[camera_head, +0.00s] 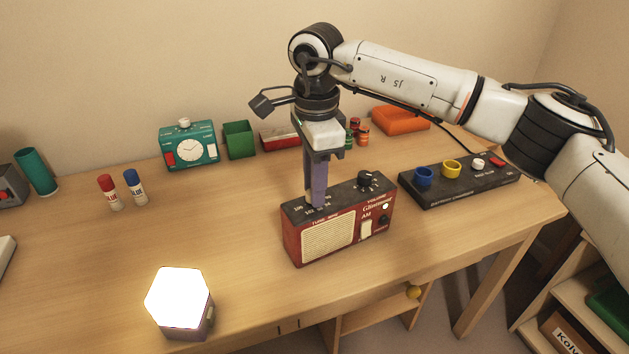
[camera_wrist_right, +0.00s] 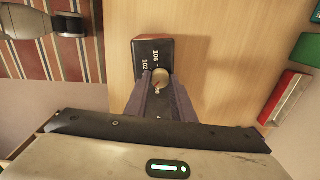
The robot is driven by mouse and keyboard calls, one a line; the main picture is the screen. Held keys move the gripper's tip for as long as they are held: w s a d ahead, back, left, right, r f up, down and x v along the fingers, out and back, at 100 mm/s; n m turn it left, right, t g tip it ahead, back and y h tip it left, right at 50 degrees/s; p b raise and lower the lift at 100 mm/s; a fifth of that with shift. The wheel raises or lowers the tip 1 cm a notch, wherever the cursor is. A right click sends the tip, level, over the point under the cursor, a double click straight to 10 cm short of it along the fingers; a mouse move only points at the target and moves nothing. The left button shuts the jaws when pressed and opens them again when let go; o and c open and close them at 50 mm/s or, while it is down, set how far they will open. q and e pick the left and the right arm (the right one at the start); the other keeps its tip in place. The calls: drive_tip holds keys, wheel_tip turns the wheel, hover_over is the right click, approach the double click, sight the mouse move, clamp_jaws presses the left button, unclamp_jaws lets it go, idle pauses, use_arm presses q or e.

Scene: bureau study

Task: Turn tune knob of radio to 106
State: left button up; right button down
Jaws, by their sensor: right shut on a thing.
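The red radio (camera_head: 330,238) with a dark top and cream speaker grille stands on the desk. My right gripper (camera_head: 316,203) points straight down onto the left part of its top, where the tune scale is printed. In the wrist view the right gripper (camera_wrist_right: 161,88) is shut on the round tune knob (camera_wrist_right: 160,76), one finger on each side. The numbers 106 and 102 show beside the knob on the radio top (camera_wrist_right: 150,45). A small reddish mark shows on the knob; its exact reading is unclear. The fingers hide the knob in the head view. My left gripper is not in view.
A black volume knob (camera_head: 368,179) sits at the radio's right end. A dark panel with coloured knobs (camera_head: 460,183) lies to the right. A lit hexagonal lamp (camera_head: 180,300) stands front left.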

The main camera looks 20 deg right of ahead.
drive_tip(key=m, duration=0.5)
drive_tip(key=shift+m+p, duration=0.3)
drive_tip(key=m, duration=0.3)
drive_tip(key=shift+a+m, duration=0.1)
drive_tip(key=shift+m, duration=0.2)
drive_tip(key=m, duration=0.3)
drive_tip(key=shift+m+p, duration=0.3)
drive_tip(key=m, duration=0.6)
drive_tip(key=shift+a+r+p, duration=0.1)
drive_tip(key=shift+p, duration=0.2)
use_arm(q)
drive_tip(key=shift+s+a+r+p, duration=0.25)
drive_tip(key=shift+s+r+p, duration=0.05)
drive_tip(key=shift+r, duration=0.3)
use_arm(e)
drive_tip(key=m, duration=0.6)
drive_tip(key=shift+g, duration=0.3)
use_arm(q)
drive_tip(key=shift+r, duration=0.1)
use_arm(e)
drive_tip(key=c, duration=1.5)
unclamp_jaws()
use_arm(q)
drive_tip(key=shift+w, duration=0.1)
